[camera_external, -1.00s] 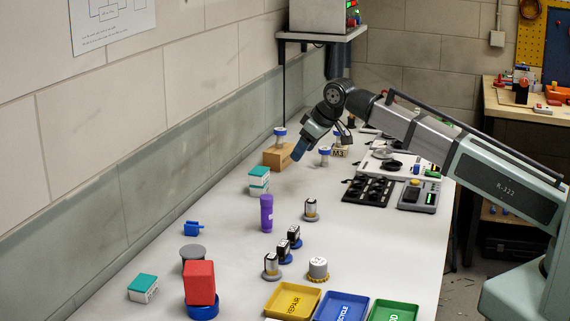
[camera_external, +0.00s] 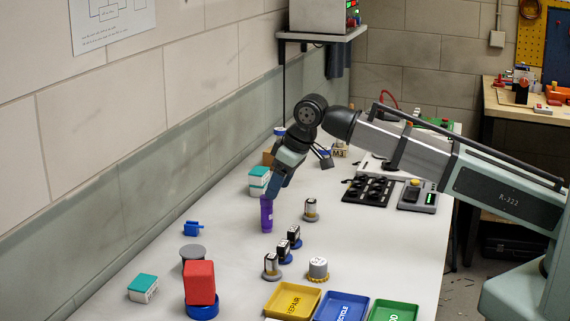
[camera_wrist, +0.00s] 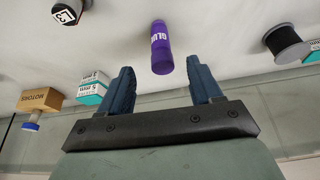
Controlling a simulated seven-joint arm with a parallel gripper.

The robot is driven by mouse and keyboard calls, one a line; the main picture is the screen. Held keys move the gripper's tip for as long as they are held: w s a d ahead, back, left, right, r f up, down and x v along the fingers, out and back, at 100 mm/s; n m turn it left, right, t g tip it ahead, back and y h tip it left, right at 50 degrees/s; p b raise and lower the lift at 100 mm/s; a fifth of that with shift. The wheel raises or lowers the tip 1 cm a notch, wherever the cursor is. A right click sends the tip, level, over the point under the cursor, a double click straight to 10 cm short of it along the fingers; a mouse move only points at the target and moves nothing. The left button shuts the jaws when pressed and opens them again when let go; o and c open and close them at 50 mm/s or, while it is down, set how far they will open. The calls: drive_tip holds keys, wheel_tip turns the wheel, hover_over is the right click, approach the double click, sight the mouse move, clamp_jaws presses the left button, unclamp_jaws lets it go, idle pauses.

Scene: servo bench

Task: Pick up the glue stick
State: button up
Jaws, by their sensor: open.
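The glue stick (camera_external: 266,215) is a purple cylinder standing upright on the bench. In the wrist view the glue stick (camera_wrist: 161,48) shows its "GLUE" label, ahead of my fingers and roughly in line with the gap between them. My gripper (camera_external: 274,190) is tilted down at the top of the glue stick in the external view and covers part of its upper end. In the wrist view my gripper (camera_wrist: 162,86) has its two blue fingers apart with nothing between them. Whether a finger touches the glue stick I cannot tell.
Teal-and-white boxes (camera_external: 258,187) stand behind the glue stick. A small blue part (camera_external: 193,229) lies to its left and a grey spool (camera_external: 192,251) nearer the front. Several small cylinders (camera_external: 295,237) stand to its right. Yellow (camera_external: 292,300), blue and green trays line the front edge.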

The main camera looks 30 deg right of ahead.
sight(270, 205)
drive_tip(key=shift+x, duration=4.8)
drive_tip(key=shift+s, duration=0.1)
drive_tip(key=shift+c, duration=0.4)
drive_tip(key=c, duration=1)
drive_tip(key=shift+o, duration=0.2)
drive_tip(key=shift+r, duration=0.15)
